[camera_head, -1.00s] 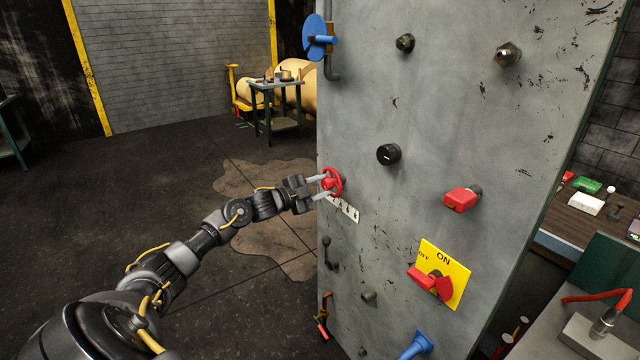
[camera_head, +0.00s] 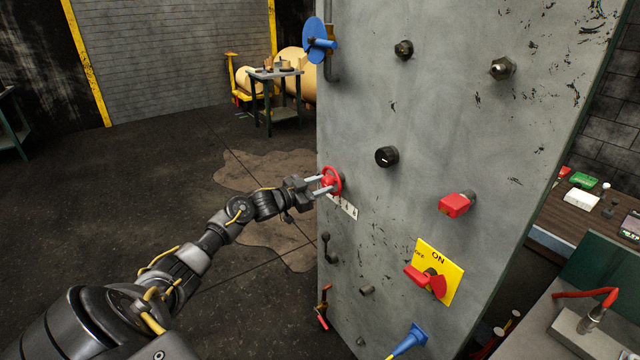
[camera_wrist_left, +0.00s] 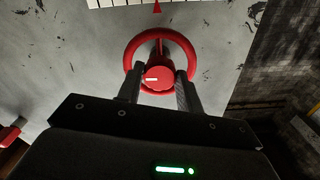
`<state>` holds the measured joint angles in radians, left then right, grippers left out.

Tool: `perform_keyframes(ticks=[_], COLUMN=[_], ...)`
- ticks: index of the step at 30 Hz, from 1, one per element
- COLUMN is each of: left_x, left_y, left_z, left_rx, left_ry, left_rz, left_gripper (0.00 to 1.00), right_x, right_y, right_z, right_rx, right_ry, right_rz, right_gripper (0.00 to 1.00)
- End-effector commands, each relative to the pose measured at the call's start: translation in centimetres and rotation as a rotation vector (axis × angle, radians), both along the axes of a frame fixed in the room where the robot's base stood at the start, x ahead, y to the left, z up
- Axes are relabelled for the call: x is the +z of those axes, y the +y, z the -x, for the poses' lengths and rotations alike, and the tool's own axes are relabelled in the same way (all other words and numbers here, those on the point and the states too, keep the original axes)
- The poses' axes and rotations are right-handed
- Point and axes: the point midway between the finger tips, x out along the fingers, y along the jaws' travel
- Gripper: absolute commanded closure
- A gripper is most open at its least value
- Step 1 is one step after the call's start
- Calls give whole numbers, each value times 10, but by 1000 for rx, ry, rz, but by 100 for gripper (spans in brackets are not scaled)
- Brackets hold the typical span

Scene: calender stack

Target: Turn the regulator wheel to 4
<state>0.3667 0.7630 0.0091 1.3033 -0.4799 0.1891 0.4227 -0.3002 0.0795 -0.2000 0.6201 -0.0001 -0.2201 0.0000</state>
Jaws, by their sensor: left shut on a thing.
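The red regulator wheel (camera_head: 331,180) sits on the left edge of the grey panel (camera_head: 440,120). A white number scale (camera_head: 345,206) is beside it, partly hidden; its figures are too small to read surely. My left gripper (camera_head: 326,186) is shut on the wheel's red hub. In the left wrist view the wheel (camera_wrist_left: 160,44) shows as a ring, with the two fingers (camera_wrist_left: 158,80) on either side of the hub. A white mark shows on the hub, and a red pointer (camera_wrist_left: 157,7) touches the scale's edge. My right gripper is not in view.
The panel also carries a black knob (camera_head: 387,157), a red handle (camera_head: 457,204), a yellow ON/OFF switch plate (camera_head: 452,262), a blue valve (camera_head: 316,40) and a small lever (camera_head: 328,250) below the wheel. Open floor (camera_head: 120,190) lies left of the panel.

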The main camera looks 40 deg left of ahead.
Motion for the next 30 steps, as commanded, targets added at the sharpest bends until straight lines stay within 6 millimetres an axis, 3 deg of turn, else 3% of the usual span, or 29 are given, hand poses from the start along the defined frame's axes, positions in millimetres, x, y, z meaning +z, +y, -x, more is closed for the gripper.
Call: perform_keyframes(ticks=[16,17,21,30], left_x=[-1,-1,-1,-1], left_y=[0,0,0,0], left_z=[0,0,0,1], left_rx=[2,1,0,-1], left_ry=[8,8,7,8], left_rz=[22,21,21,21], left_gripper=[87,60,42,42], right_x=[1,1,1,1], right_y=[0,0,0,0], right_z=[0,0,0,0], right_rx=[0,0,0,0], right_ry=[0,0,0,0], right_rz=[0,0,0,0], right_gripper=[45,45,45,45])
